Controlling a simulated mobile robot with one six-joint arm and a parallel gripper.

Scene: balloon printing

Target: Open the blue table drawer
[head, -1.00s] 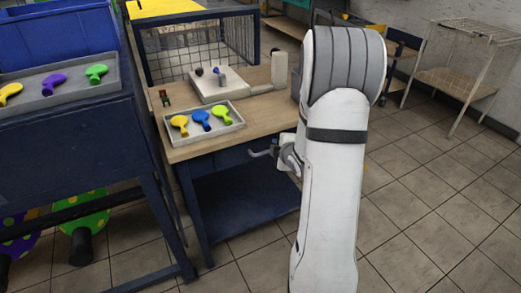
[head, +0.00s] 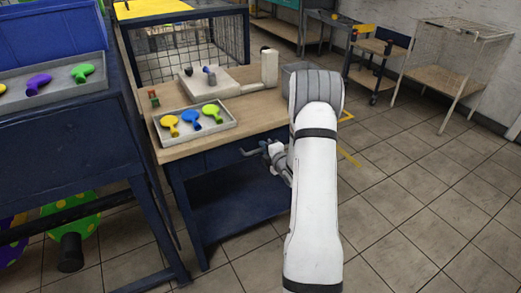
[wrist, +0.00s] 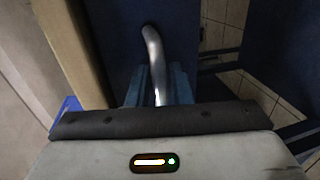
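The blue table (head: 178,205) has a wooden top, with the blue drawer front (head: 215,160) just under its edge. A grey curved drawer handle (head: 250,152) sticks out from the front. It shows in the wrist view as a silver bar (wrist: 153,45) running down between my fingers. My gripper (head: 272,152) is at the handle, below the table edge. In the wrist view my gripper (wrist: 159,88) has its bluish fingers close on both sides of the handle, shut on it. The drawer front looks flush with the table; I see no gap.
A dark blue stand (head: 60,120) is at left. Tiled floor (head: 410,200) is open at right.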

